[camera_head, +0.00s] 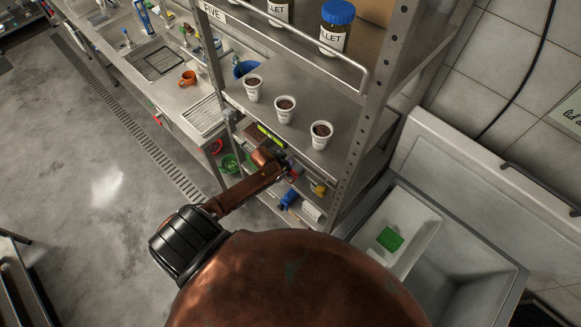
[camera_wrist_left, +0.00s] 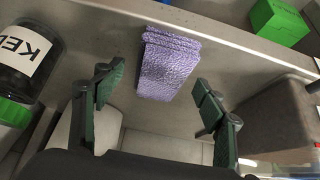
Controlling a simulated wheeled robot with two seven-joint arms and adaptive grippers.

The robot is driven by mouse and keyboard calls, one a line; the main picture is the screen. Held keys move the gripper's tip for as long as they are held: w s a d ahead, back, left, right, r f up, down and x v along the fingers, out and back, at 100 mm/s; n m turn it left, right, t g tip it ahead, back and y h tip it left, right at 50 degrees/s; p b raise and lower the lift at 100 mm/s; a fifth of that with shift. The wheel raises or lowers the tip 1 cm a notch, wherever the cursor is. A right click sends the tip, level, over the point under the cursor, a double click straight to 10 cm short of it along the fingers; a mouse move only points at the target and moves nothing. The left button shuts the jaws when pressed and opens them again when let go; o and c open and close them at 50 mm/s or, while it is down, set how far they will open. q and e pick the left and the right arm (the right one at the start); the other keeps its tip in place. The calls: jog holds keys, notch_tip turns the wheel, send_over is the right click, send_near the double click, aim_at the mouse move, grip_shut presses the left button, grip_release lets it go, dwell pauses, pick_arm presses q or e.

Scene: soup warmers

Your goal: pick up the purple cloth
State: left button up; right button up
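The purple cloth (camera_wrist_left: 168,68), a folded, textured block, lies on a grey metal shelf in the left wrist view. My left gripper (camera_wrist_left: 157,82) is open. Its two dark green finger pads stand apart to either side of the near part of the cloth, with nothing between them that I can see being gripped. I cannot tell how far the cloth is from the fingertips. In the head view a brown arm reaches into the lower shelves of the metal rack; the cloth cannot be made out there. My right gripper is in neither view.
A dark labelled jar (camera_wrist_left: 24,62) stands left of the cloth, and a green box (camera_wrist_left: 279,22) lies at the far right. A dark grey block (camera_wrist_left: 275,118) is near the right finger. In the head view, several white cups (camera_head: 285,108) stand on the shelf above.

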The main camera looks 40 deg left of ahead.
pick_arm(q)
jog(key=c, duration=1.2)
jog(key=shift+r, duration=0.1)
jog(key=shift+w+r, duration=0.1)
jog(key=shift+r, duration=0.4)
jog(key=s+r, duration=0.4)
jog(key=s+r+b, duration=0.1)
jog(key=s+r, duration=0.3)
jog(key=s, duration=0.1)
jog(key=s+r+b, duration=0.1)
jog(key=s+r, duration=0.2)
jog(key=s, duration=0.2)
jog(key=shift+d+r, duration=0.15)
jog(key=shift+r, duration=0.25)
